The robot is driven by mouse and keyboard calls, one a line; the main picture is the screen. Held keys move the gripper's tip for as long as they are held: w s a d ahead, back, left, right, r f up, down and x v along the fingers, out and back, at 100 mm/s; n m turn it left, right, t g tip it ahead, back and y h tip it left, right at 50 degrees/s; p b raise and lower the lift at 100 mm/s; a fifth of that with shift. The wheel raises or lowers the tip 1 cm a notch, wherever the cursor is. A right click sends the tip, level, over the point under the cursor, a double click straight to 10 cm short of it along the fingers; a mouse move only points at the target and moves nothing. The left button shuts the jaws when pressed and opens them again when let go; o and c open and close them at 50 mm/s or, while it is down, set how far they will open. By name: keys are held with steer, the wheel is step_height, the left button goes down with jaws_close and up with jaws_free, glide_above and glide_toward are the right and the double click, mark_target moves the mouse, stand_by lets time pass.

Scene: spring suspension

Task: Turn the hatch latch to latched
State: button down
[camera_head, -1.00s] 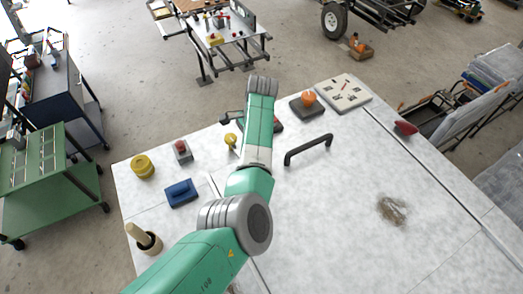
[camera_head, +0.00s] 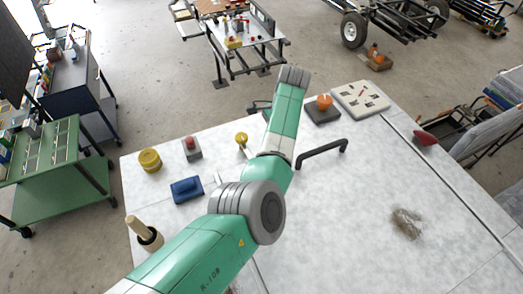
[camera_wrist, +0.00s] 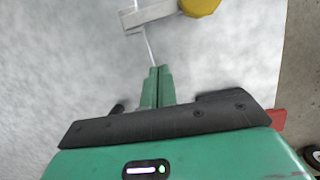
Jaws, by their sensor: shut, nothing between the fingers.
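A grey metal bar (camera_wrist: 150,15) with a yellow knob (camera_wrist: 200,5) at its end, which looks like the hatch latch, shows at the top of the wrist view, cut off by its edge. In the head view the yellow knob (camera_head: 241,138) stands left of my arm. My gripper (camera_wrist: 157,72) is shut and empty in the wrist view. Its fingertips are below the bar in the picture, apart from it, by a thin seam in the pale surface. Gripper and much of the bar are hidden by my arm in the head view.
A black handle (camera_head: 322,152) stands on the tabletop right of my arm. A blue block (camera_head: 187,190), a red-topped button box (camera_head: 192,149), a yellow cylinder (camera_head: 150,160) and an orange knob on a dark base (camera_head: 323,108) stand around. The front right surface is mostly clear.

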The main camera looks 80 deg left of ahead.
steer(key=v, duration=0.9)
steer(key=shift+s+r+b, duration=0.15)
steer(key=shift+r+b, duration=0.05)
steer(key=shift+b, duration=0.25)
